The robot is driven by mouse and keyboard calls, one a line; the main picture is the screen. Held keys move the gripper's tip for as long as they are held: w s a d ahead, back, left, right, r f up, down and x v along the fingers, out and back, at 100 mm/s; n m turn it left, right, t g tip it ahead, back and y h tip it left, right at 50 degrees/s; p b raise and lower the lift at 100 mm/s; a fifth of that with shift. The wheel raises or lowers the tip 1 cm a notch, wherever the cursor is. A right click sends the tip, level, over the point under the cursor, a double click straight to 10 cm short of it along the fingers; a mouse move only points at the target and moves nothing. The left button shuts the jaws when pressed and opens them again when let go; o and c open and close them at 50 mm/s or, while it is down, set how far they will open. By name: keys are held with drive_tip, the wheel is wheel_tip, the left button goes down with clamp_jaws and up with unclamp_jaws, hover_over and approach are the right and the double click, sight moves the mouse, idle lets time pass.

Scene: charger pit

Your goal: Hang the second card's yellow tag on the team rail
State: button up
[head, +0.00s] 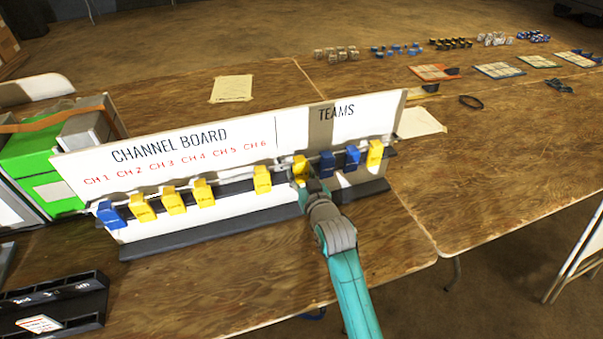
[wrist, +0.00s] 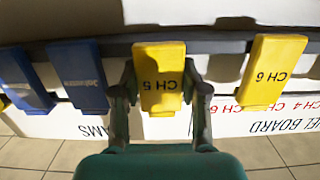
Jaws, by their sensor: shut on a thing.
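The yellow tag marked CH 5 (wrist: 160,85) is between the fingers of my gripper (wrist: 160,100), which is shut on it. In the head view my gripper (head: 308,180) is at the left end of the team rail, under the TEAMS heading, with the yellow tag (head: 300,165) in it. The tag's top end overlaps the dark rail (wrist: 218,43), about level with its neighbours. I cannot tell whether it bears on the rail. Two blue tags (head: 326,164) (head: 352,158) and a yellow tag (head: 375,153) hang to its right.
The channel board (head: 200,128) stands on a wooden table. A CH 6 tag (head: 262,180) hangs close left of my gripper, with a gap beyond it. More yellow tags and one blue tag (head: 111,215) hang farther left. A black slotted tray (head: 50,290) is lower left.

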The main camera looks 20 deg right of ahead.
drive_tip(key=o, duration=1.2)
drive_tip(key=shift+c, duration=0.2)
drive_tip(key=shift+s, duration=0.1)
drive_tip(key=s+r, duration=0.1)
drive_tip(key=s, duration=1)
drive_tip(key=shift+s+r, duration=0.15)
drive_tip(key=shift+s, duration=0.25)
